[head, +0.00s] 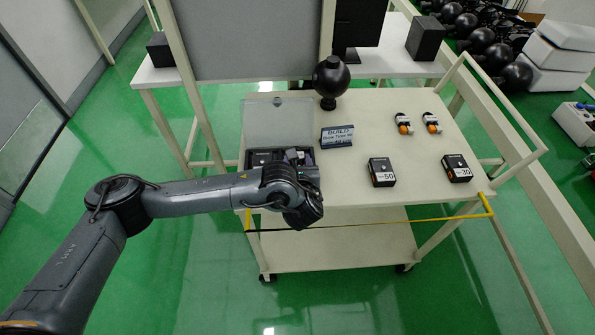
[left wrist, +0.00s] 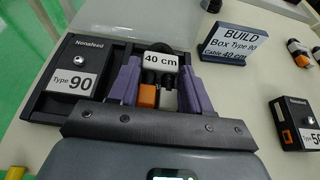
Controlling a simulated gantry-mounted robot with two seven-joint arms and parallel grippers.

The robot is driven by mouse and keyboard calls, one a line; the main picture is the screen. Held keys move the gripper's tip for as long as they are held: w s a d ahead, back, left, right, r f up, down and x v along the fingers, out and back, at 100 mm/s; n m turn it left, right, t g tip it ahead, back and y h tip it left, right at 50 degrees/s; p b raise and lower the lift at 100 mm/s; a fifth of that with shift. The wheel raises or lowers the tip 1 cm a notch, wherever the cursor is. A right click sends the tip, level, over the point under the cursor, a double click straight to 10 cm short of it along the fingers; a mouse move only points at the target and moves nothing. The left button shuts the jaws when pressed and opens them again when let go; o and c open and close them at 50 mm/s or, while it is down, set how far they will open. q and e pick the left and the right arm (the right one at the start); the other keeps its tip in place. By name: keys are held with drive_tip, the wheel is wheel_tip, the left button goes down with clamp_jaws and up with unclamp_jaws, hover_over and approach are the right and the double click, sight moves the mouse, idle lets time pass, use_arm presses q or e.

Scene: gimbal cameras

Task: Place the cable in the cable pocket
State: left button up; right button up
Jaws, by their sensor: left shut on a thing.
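The cable (left wrist: 161,62), with a white "40 cm" label and an orange and a white connector, is between the purple fingers of my left gripper (left wrist: 159,78), which is shut on it. It is over or in the right part of the open black case (left wrist: 38,106); I cannot tell whether it touches the pocket floor. A black "Type 90" box (left wrist: 78,68) lies in the case's left compartment. In the head view my left gripper (head: 300,160) is at the case's right side, and my arm hides the case's front. My right gripper is not in view.
The case's grey lid (head: 278,120) stands open behind. A "BUILD" sign (head: 337,136) reads Box Type 90, Cable 40 cm. Type 50 (head: 382,172) and Type 30 (head: 457,168) boxes and two other cables (head: 403,124) lie to the right on the cart (head: 350,190).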

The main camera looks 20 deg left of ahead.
use_arm(q)
drive_tip(key=shift+f+b, duration=0.4)
drive_tip(key=shift+f, duration=0.9)
drive_tip(key=shift+f, duration=0.1)
drive_tip(key=shift+f, duration=0.15)
drive_tip(key=o, duration=0.8)
drive_tip(key=shift+c, duration=0.2)
